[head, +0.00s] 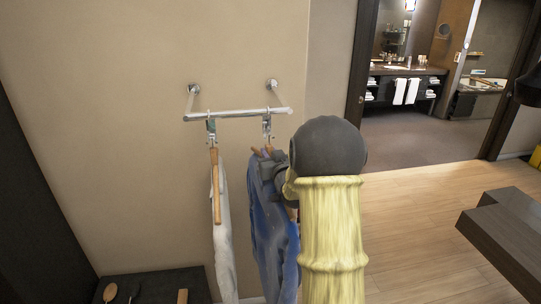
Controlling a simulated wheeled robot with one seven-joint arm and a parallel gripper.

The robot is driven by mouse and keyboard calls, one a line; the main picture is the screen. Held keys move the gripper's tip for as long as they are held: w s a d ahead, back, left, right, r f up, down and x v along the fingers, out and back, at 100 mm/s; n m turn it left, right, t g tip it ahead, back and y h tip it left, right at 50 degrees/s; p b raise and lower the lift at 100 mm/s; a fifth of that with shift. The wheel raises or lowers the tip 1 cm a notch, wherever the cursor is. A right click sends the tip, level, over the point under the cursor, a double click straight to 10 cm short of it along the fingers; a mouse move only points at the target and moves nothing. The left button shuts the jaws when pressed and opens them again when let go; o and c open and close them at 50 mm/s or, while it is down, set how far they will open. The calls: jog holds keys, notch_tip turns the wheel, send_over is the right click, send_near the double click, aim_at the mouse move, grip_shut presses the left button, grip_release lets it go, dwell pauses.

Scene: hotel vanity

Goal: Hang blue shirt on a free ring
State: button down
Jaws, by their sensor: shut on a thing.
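The blue shirt (272,230) hangs upright on a wooden hanger (262,151) below the right end of a wall rail (238,113). My gripper (270,163) is shut on the blue shirt's hanger near its top; my arm hides most of the fingers and the shirt's right side. A ring fitting (267,127) hangs from the rail right above this hanger. I cannot tell whether the hanger's hook is in it. A second ring fitting (211,128) on the left holds a white shirt (222,235) on a wooden hanger.
A dark bench (150,285) with a brush (110,292) on it stands at lower left. A dark wooden table (505,235) stands at right. Wooden floor (420,220) is clear between my arm and the table. A doorway shows a bathroom vanity (410,72).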

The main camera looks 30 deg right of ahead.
jog(key=shift+w+d+b, duration=0.25)
jog(key=shift+w, duration=0.5)
jog(key=shift+w+d+b, duration=0.2)
jog(key=shift+w+d, duration=0.05)
jog(key=shift+w, duration=0.5)
dwell(1.8)
jog(key=shift+f+b, duration=0.5)
jog(key=shift+b, duration=0.7)
dwell(1.6)
jog(key=c, duration=1.2)
grip_release()
jog(key=shift+f, duration=0.1)
jog(key=s+b, duration=0.2)
jog(key=s, duration=0.3)
jog(key=s+a+b, duration=0.1)
jog(key=s+b, duration=0.1)
jog(key=s, duration=0.4)
jog(key=s+a+b, duration=0.1)
jog(key=s+b, duration=0.2)
jog(key=s, duration=0.3)
jog(key=shift+s+a, duration=0.15)
